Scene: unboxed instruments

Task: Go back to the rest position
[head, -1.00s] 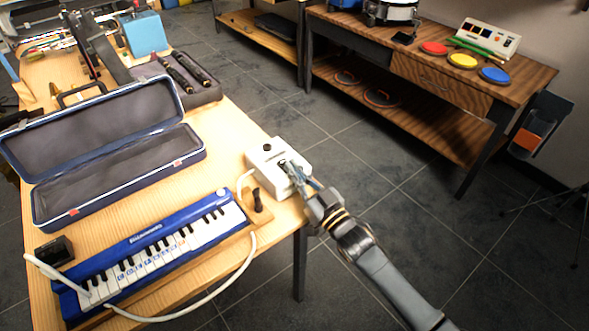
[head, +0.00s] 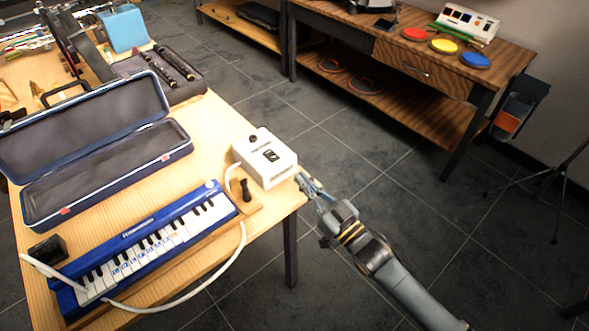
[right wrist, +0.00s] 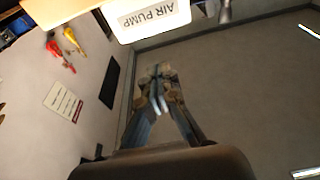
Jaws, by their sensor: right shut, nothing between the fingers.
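My right gripper (head: 312,187) is shut and empty, in the air just off the right corner of the wooden table. In the right wrist view its fingers (right wrist: 159,90) are together, with nothing between them. The white air pump (head: 264,158) stands on the table corner beside the fingertips, apart from them. Its label side (right wrist: 150,18) shows at the top of the right wrist view. My left gripper is not clearly visible in the head view.
A blue melodica (head: 150,240) with a white hose lies on the table (head: 190,110) in front of an open blue case (head: 75,125). A brown bench (head: 440,75) with coloured discs stands behind. Dark floor (head: 340,140) lies between, and a tripod (head: 556,190) stands at the right.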

